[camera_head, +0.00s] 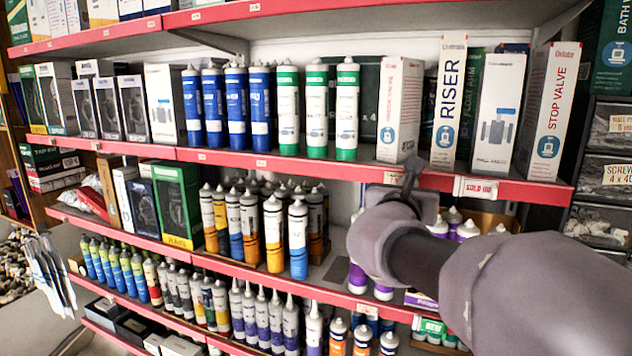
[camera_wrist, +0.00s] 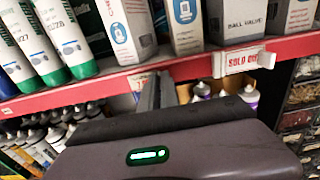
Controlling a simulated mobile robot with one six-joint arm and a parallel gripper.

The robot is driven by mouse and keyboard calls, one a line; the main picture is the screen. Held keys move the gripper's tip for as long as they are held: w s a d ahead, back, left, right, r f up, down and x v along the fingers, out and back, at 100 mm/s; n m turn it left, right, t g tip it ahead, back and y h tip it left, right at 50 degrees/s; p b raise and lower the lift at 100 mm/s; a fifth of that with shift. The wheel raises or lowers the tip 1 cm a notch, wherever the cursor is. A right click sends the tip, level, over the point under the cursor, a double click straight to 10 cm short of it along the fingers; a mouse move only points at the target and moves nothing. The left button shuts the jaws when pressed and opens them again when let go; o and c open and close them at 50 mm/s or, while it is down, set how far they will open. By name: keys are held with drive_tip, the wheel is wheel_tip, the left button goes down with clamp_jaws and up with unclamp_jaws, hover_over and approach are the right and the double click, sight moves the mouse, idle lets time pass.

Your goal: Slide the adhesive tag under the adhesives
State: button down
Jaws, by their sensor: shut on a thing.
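My gripper (camera_head: 412,172) is at the red front rail of the middle shelf, below a white box. In the wrist view its dark fingers (camera_wrist: 155,92) are closed together against the rail, at a small pale tag (camera_wrist: 137,82). The tag also shows in the head view (camera_head: 394,178), beside the fingertips and partly hidden by them. Blue cartridge tubes (camera_head: 237,106) and green-and-white tubes (camera_head: 316,108) stand upright on the shelf above this rail, left of my gripper. More tubes (camera_head: 274,233) stand on the shelf below. I cannot read the tag clearly or tell which tubes are the adhesives.
A "SOLD OUT" tag (camera_head: 481,189) sits on the same rail to the right; it also shows in the wrist view (camera_wrist: 241,60). Riser (camera_head: 449,102) and stop valve (camera_head: 548,115) boxes stand above it.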

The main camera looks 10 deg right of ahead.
idle(0.3)
drive_tip(key=w+a, duration=0.3)
drive_tip(key=a, duration=0.2)
drive_tip(key=w+a+p, duration=0.1)
drive_tip(key=w+a, duration=0.3)
drive_tip(key=a, duration=0.1)
drive_tip(key=w+a, duration=0.4)
drive_tip(key=a, duration=0.2)
drive_tip(key=shift+a+p, duration=0.1)
drive_tip(key=shift+p, duration=0.3)
drive_tip(key=shift+s, duration=0.1)
drive_tip(key=c, duration=1.6)
unclamp_jaws()
drive_tip(key=b+v, duration=0.4)
drive_tip(key=v, duration=1.3)
drive_tip(key=shift+s, duration=0.25)
